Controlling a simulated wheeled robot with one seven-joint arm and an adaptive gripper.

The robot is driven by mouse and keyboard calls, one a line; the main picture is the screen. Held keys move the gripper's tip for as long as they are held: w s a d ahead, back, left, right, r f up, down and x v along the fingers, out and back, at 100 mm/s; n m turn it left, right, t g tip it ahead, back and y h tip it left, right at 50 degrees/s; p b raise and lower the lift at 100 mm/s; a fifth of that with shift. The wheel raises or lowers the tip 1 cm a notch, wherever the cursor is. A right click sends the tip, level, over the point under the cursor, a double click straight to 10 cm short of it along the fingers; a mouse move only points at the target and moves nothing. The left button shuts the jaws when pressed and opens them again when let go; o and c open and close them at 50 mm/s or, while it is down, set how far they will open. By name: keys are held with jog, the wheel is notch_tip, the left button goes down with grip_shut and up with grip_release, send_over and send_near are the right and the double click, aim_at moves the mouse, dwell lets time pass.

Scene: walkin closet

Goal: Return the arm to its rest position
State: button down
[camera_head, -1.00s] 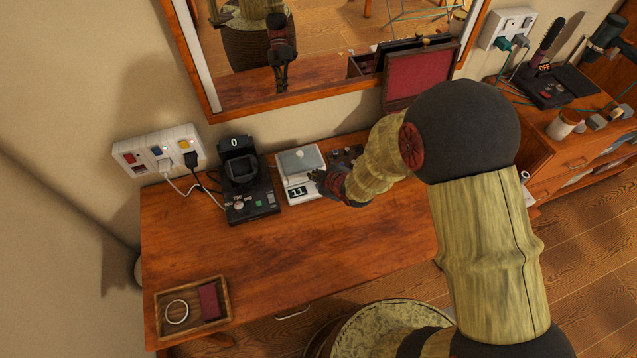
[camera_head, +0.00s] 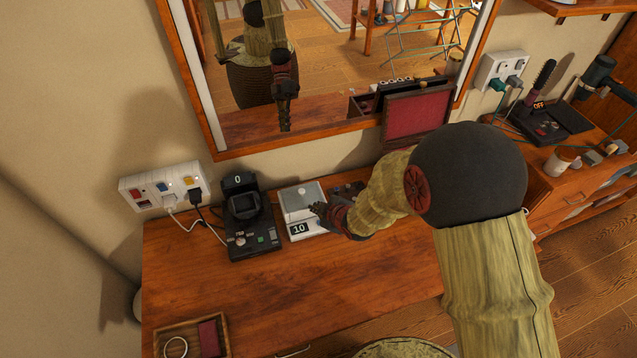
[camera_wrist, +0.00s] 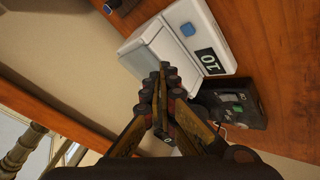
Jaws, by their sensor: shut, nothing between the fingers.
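My gripper (camera_head: 319,211) is shut and empty in the head view, at the end of my arm, in front of the white device's right side. In the wrist view my gripper (camera_wrist: 163,75) shows its fingers together, with the white device beyond them. The white device (camera_head: 303,229) has a grey lid and a display reading 10; it also shows in the wrist view (camera_wrist: 215,30). I cannot tell the exact gap between the fingertips and the device. My arm reaches in from the right over the desk (camera_head: 200,285).
A black device (camera_head: 250,235) stands left of the white one. A wall outlet panel (camera_head: 165,187) with cables is behind it. An open box with a red lining (camera_head: 417,115) stands below the mirror (camera_head: 340,60). A wooden tray (camera_head: 175,330) lies at the front left. The desk's middle is clear.

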jog(key=s+d+f+m+g+h, duration=0.1)
jog(key=s+f, duration=0.1)
jog(key=s+d+f+m+g, duration=0.1)
jog(key=s+d+f, duration=0.1)
jog(key=shift+s+d+h, duration=0.1)
jog(key=shift+d+h, duration=0.1)
jog(key=shift+h, duration=0.2)
jog(key=s+d+m, duration=0.1)
jog(key=s+d+m+g+h, duration=0.1)
jog(key=s, duration=0.1)
jog(key=shift+s+d+f+g, duration=0.1)
jog(key=shift+s+d+g, duration=0.05)
jog(key=shift+d+g, duration=0.2)
jog(key=s+d+r+m, duration=0.3)
jog(key=s+r, duration=0.3)
jog(key=r, duration=0.5)
jog(key=s+d+r+m+h, duration=0.1)
jog(key=s+d+r+m, duration=0.3)
jog(key=s+r, duration=0.3)
jog(key=s+d+r+m+t, duration=0.1)
jog(key=s+d+r+m, duration=0.2)
jog(key=r, duration=1.4)
jog(key=s+d, duration=0.1)
jog(key=s, duration=0.2)
jog(key=shift+s+r+m+h, duration=0.15)
jog(key=shift+s+m+h, duration=0.15)
